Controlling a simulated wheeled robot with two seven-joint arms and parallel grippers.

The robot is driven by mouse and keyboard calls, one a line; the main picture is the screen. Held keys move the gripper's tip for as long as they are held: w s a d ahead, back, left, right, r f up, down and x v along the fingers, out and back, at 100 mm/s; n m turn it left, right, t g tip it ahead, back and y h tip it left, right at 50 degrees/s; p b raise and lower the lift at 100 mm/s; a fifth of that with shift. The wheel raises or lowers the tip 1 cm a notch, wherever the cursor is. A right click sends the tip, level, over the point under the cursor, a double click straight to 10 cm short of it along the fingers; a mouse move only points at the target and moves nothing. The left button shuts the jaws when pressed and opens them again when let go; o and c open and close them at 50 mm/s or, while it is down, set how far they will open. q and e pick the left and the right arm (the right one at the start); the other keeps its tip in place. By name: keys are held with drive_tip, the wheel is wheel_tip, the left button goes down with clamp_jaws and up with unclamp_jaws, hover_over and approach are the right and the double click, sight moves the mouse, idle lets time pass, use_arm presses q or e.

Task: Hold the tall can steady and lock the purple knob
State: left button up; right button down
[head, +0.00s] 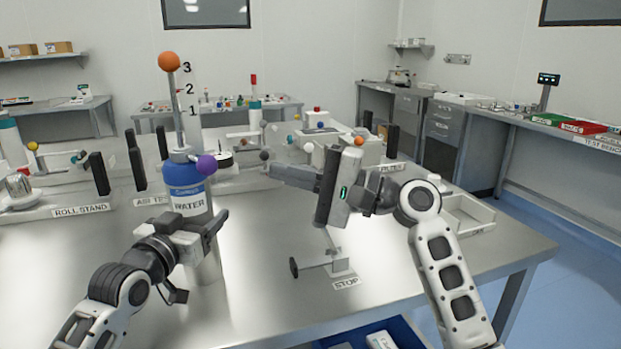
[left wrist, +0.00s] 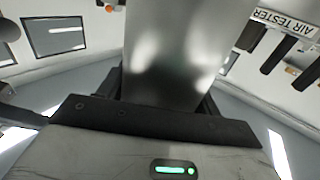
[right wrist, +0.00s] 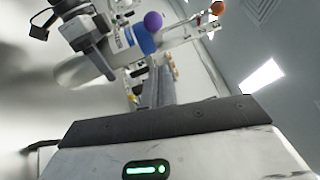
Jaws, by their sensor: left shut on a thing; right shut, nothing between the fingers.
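The tall can (head: 185,200) is a silver cylinder with a blue band marked WATER, standing upright on the table. My left gripper (head: 205,238) is shut on its lower body, and the silver wall fills the middle of the left wrist view (left wrist: 172,55). The purple knob (head: 206,164) sticks out at the can's top right, and it shows in the right wrist view (right wrist: 153,21). A rod with an orange ball (head: 169,61) rises from the top beside marks 1, 2 and 3. My right gripper (head: 280,173) is shut and empty, right of the knob and apart from it, fingers pointing left.
A small fixture labelled STOP (head: 338,266) stands on the table below my right gripper. Behind the can are more fixtures, dark upright plates (head: 137,167) and a ROLL STAND sign (head: 80,211). A white tray (head: 470,217) lies at the right edge. The front table is mostly clear.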

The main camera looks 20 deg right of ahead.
sight(210, 172)
drive_tip(key=w+a+r, duration=0.1)
drive_tip(key=a, duration=0.5)
drive_tip(key=shift+a, duration=0.4)
drive_tip(key=shift+s+a, duration=0.4)
drive_tip(key=shift+a, duration=0.1)
drive_tip(key=shift+s+a, duration=0.45)
drive_tip(key=shift+a, duration=0.1)
drive_tip(key=s+a, duration=0.2)
drive_tip(key=a, duration=0.6)
idle(1.3)
